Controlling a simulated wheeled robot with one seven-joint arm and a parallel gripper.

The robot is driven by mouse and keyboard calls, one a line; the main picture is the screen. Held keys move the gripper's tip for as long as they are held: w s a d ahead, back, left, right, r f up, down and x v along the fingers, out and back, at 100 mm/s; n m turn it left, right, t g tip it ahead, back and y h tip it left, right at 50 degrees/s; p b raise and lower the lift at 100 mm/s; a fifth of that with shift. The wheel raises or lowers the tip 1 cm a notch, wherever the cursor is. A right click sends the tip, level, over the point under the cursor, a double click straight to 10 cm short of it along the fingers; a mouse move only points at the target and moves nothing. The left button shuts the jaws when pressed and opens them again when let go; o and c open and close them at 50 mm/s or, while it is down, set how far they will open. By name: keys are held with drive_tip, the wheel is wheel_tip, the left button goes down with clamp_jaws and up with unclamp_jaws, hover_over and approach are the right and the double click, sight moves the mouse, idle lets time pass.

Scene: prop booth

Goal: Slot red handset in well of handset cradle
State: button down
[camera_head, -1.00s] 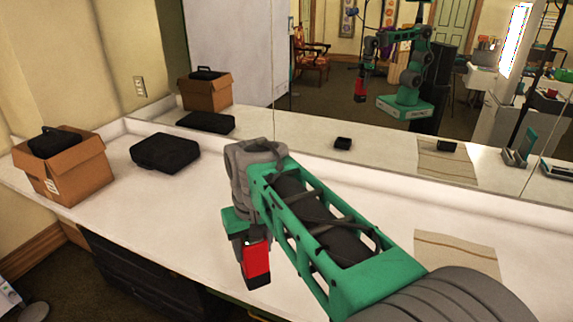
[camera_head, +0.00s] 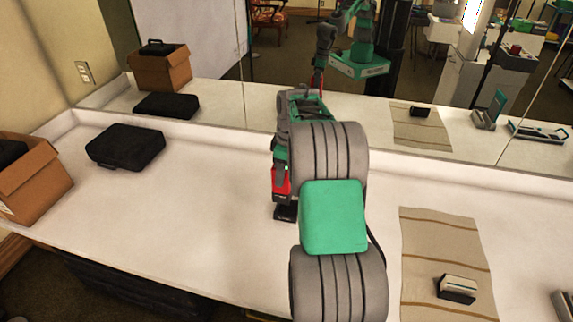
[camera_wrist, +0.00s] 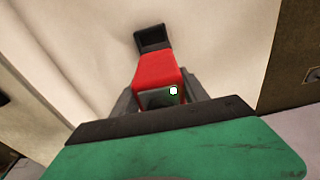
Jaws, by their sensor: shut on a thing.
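The red handset (camera_head: 281,181) hangs from my gripper (camera_head: 281,160), mostly left of my arm in the head view. In the wrist view my gripper (camera_wrist: 158,97) is shut on the handset (camera_wrist: 156,70), which points away from the jaws. The small black handset cradle (camera_head: 286,213) stands on the white counter just below the handset's lower end. In the wrist view the cradle (camera_wrist: 153,37) lies just beyond the handset's far end, which overlaps its near edge. I cannot tell whether they touch. My arm hides part of the gripper.
A black case (camera_head: 125,147) and a cardboard box (camera_head: 30,180) stand at left on the counter (camera_head: 200,215). A striped cloth (camera_head: 430,240) with a small black holder (camera_head: 457,288) lies at right. A mirror (camera_head: 230,100) runs along the back.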

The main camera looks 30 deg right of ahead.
drive_tip(key=shift+d+f, duration=0.2)
drive_tip(key=shift+d, duration=0.5)
drive_tip(key=shift+f+n, duration=0.2)
drive_tip(key=shift+n, duration=0.1)
drive_tip(key=shift+f+b, duration=1.1)
drive_tip(key=shift+f, duration=0.7)
drive_tip(key=shift+s+d+f+b, duration=0.1)
drive_tip(key=shift+s+f+b, duration=0.1)
drive_tip(key=shift+b, duration=0.1)
drive_tip(key=shift+f, duration=0.2)
drive_tip(key=shift+f+b, duration=0.7)
drive_tip(key=shift+b, duration=0.05)
